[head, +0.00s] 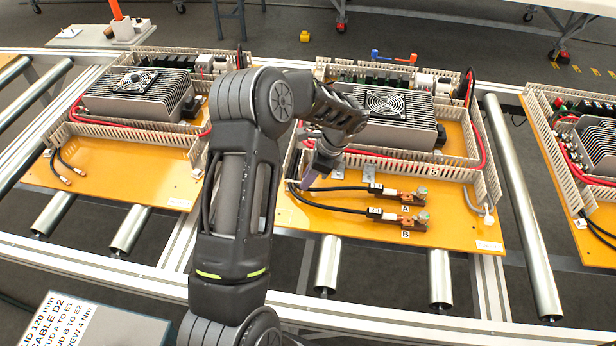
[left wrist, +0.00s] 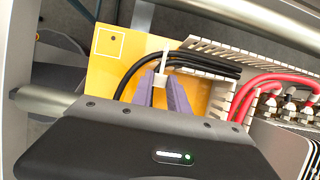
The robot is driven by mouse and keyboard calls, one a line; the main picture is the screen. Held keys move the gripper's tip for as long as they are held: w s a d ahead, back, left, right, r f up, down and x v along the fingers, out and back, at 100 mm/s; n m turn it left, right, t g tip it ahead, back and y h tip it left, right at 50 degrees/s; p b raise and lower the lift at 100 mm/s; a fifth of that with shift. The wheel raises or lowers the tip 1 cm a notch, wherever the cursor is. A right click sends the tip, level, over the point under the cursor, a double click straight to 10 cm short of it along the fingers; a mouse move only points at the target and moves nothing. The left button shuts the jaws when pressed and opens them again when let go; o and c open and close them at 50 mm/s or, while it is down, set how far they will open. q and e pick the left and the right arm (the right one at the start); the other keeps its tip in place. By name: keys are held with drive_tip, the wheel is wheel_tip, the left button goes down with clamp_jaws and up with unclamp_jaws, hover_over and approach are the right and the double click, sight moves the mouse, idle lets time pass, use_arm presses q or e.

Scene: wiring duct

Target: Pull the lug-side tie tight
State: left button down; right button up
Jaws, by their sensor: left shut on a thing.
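Two black cables (head: 345,188) run across the orange panel of the middle unit to copper lugs at terminals marked A (head: 392,192) and B (head: 398,218). My left gripper (head: 307,182) is low over the cables' left part, near the duct corner. In the left wrist view its purple fingers (left wrist: 164,90) are close together, with a white cable tie (left wrist: 166,57) between and beyond their tips. The tie lies by the black cables (left wrist: 205,62). Its loop around them is partly hidden, so I cannot tell how tight it is. My right gripper is not in view.
Slotted beige duct walls (head: 400,165) and a finned box with a fan (head: 385,118) stand behind the cables. Similar units sit left and right on the roller conveyor (head: 522,200). A sign (head: 85,322) is at the lower left. The panel's front right is clear.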

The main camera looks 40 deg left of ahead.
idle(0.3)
use_arm(q)
drive_tip(key=w+d, duration=0.1)
drive_tip(key=d, duration=0.1)
drive_tip(key=w+d, duration=0.1)
drive_tip(key=shift+d+b, duration=0.35)
drive_tip(key=c, duration=1.3)
unclamp_jaws()
drive_tip(key=shift+b+v, duration=0.55)
drive_tip(key=shift+v, duration=3.4)
